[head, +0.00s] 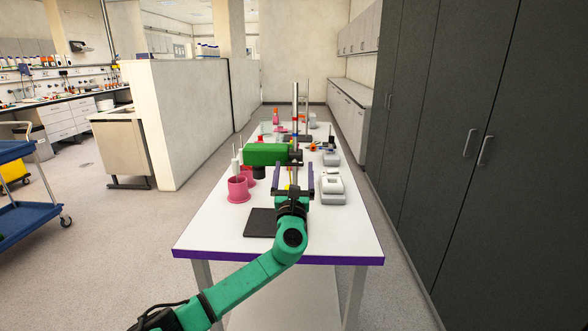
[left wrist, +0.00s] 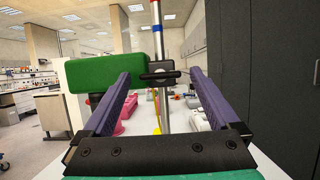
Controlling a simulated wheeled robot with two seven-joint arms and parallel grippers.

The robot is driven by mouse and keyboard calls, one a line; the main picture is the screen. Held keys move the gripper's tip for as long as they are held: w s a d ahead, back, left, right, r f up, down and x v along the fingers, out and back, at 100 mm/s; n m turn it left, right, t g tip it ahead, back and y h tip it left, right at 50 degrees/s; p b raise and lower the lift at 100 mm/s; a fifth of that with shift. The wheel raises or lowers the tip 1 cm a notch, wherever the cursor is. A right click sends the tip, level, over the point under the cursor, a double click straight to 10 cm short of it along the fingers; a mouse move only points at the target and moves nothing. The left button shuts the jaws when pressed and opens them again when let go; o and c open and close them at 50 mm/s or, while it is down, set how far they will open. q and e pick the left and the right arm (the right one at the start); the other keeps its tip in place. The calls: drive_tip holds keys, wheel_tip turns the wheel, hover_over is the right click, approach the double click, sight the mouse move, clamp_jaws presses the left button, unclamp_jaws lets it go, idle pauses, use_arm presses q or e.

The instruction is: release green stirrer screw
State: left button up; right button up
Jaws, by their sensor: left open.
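The green stirrer (head: 266,154) is a green block mounted beside an upright metal rod (head: 295,105). In the left wrist view the stirrer (left wrist: 102,72) is at left, partly behind a finger. A dark clamp with a screw-like bar (left wrist: 160,75) sits on the rod (left wrist: 164,110). It lies between the fingertips in that picture. My left gripper (head: 293,165) is open, with its two purple fingers pointing forward on either side of the rod. The left wrist view shows the fingers (left wrist: 160,73) apart with no visible contact on the screw. My right gripper is out of view.
A white table (head: 210,225) with a purple edge carries pink cups (head: 238,190), a black plate (head: 261,223) and a white-grey device (head: 331,188). More stands and bottles are farther back. Dark cabinets (head: 450,120) line the right side.

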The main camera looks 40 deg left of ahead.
use_arm(q)
drive_tip(key=c, duration=1.4)
drive_tip(key=shift+f+n, duration=0.1)
drive_tip(key=shift+n, duration=0.2)
drive_tip(key=n+g+b, duration=0.1)
drive_tip(key=n+g, duration=0.2)
drive_tip(key=n, duration=0.4)
drive_tip(key=n+g+y+b, duration=0.1)
drive_tip(key=n+g+b, duration=0.1)
drive_tip(key=n, duration=0.5)
drive_tip(key=d+r+n+g+y+b, duration=0.1)
drive_tip(key=n+g+b, duration=0.1)
drive_tip(key=n+g, duration=0.2)
drive_tip(key=shift+w+r+n, duration=0.1)
drive_tip(key=shift+w+n, duration=0.05)
drive_tip(key=shift+n, duration=0.8)
drive_tip(key=shift+w+n, duration=0.1)
drive_tip(key=shift+n, duration=0.85)
drive_tip(key=o, duration=1.4)
drive_tip(key=shift+a, duration=0.1)
